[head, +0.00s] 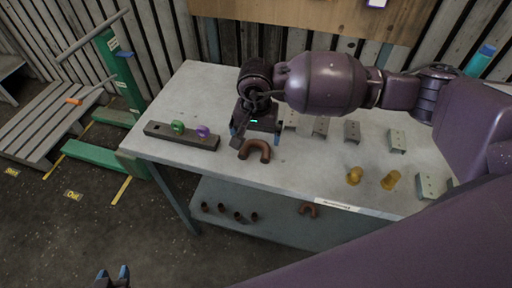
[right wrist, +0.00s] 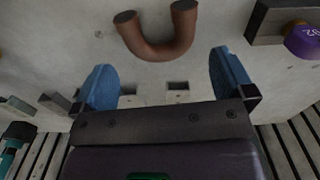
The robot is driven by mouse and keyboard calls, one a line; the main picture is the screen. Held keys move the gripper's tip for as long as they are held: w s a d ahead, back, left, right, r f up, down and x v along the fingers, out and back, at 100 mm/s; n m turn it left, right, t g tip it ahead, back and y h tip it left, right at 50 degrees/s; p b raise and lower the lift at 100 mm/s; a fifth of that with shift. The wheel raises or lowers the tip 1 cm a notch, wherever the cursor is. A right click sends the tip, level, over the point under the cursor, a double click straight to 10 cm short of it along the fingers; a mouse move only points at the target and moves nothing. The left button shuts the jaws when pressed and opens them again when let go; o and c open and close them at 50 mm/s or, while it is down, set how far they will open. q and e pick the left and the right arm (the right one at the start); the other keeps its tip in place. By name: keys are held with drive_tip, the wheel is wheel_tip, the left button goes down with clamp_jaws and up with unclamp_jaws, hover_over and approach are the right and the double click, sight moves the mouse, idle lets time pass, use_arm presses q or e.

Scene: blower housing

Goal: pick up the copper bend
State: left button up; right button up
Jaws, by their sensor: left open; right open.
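The copper bend (head: 265,147), a brown U-shaped pipe, lies on the grey table top near its front edge. It also shows in the right wrist view (right wrist: 158,48), with its curve toward my right gripper (right wrist: 163,72) and its two ends pointing away. The right gripper is open and empty, its blue fingertips apart on either side of the bend's curve and short of it. In the head view the right gripper (head: 255,136) is just behind the bend, partly hidden by its own wrist. My left gripper (head: 113,277) is open and empty at the bottom left, away from the table.
Two yellow knobs (head: 354,176) and several grey brackets (head: 352,131) are to the right. Another bend (head: 309,209) and small copper pieces lie on the lower shelf.

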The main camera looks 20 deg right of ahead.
sight(256, 152)
drive_tip(key=shift+f, duration=2.55)
drive_tip(key=c, duration=0.7)
